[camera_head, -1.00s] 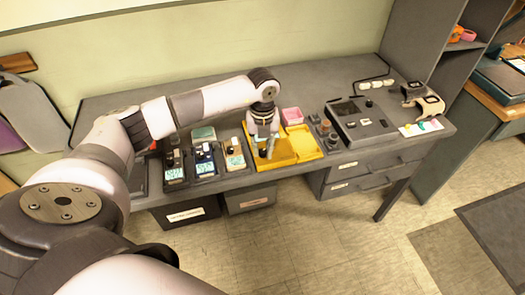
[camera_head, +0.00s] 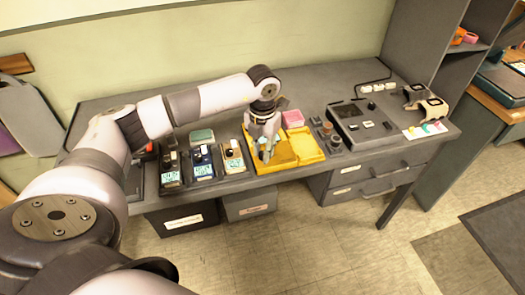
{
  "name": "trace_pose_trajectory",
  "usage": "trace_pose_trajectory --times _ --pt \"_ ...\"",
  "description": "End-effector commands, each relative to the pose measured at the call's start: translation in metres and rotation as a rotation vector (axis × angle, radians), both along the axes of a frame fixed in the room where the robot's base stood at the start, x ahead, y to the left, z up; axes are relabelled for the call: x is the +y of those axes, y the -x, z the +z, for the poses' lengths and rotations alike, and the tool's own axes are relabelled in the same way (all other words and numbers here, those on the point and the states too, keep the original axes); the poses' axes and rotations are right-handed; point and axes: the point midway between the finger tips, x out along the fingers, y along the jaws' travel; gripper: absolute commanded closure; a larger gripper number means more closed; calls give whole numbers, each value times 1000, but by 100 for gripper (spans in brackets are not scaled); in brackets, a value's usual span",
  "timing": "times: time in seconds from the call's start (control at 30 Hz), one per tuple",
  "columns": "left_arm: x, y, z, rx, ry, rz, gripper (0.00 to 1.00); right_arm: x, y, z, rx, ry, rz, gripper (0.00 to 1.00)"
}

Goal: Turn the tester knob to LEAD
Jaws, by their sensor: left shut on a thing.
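My left gripper (camera_head: 266,150) is at the left part of an open yellow case (camera_head: 305,146) on the grey bench. Its fingers are close together around a small thing that they mostly hide. I cannot tell what it is, nor whether it is a knob. To the left stand three handheld meters with lit displays: a dark one (camera_head: 171,174), a blue one (camera_head: 203,163) and a cream one (camera_head: 233,160). A dark flat device (camera_head: 353,122) sits to the right. No LEAD marking is readable at this size. My right gripper is not in view.
Small dark round pieces (camera_head: 325,130) stand between the yellow case and the dark device. A pink box (camera_head: 294,117) is behind the case. Watches on stands (camera_head: 430,106) are at the bench's right end. The back of the bench (camera_head: 320,82) is mostly clear.

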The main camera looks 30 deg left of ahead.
Motion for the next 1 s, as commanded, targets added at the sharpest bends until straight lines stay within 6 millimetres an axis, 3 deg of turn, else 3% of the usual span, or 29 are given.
trace_pose_trajectory --times 0.43,0.47,0.5,0.73,1.0 --pt "0 -1 2 -5 1 -10 100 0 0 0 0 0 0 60" --pt "0 -1 2 -5 1 -10 78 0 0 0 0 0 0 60" --pt "0 -1 2 -5 1 -10 75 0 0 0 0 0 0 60" --pt "0 -1 1 -2 1 -9 60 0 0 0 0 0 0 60" --pt "0 0 0 -1 0 -9 59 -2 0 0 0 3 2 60"
